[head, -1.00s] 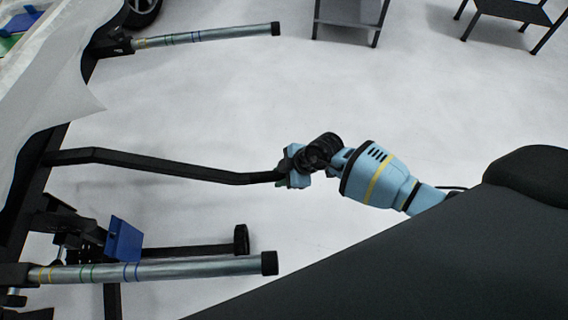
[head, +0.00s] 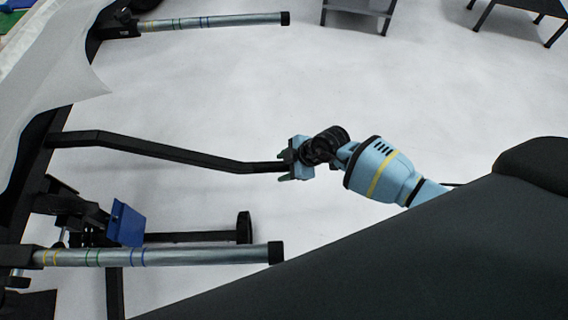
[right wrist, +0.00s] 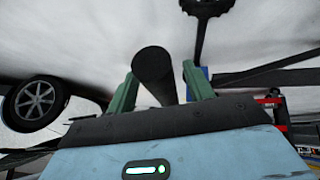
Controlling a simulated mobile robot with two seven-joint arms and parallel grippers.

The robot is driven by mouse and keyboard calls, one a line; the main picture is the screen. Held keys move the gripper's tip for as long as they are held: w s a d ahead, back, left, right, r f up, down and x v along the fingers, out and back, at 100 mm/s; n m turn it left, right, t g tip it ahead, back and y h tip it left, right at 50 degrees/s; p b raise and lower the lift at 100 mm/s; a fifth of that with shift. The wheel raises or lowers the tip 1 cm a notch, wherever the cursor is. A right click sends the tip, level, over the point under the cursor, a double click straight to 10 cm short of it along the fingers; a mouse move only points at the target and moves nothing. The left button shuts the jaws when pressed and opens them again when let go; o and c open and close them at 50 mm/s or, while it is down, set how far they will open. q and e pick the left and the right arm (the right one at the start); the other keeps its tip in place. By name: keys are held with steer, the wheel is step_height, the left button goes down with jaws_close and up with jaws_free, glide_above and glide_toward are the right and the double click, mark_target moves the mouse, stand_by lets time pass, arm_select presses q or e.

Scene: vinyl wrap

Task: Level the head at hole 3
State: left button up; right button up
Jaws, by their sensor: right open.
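The black bent handle bar (head: 165,152) runs from the dark machine frame (head: 28,185) at the left to my right gripper (head: 290,168) in the head view. The right gripper is open, with its fingers either side of the bar's free end. In the right wrist view the round bar end (right wrist: 154,66) stands between the two green fingers, with visible gaps; contact cannot be told. Hole 3 and the head cannot be made out. My left gripper is out of view.
Two metal tubes with coloured rings stick out from the frame, one far (head: 215,20) and one near (head: 160,257). A blue plate (head: 126,224) sits by the near tube. A white sheet (head: 75,75) hangs at the left. The floor around the bar is clear.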

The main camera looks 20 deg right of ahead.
steer(key=p+v, duration=0.3)
steer(key=v, duration=0.4)
steer(key=shift+d+r, duration=0.2)
steer(key=shift+r, duration=0.1)
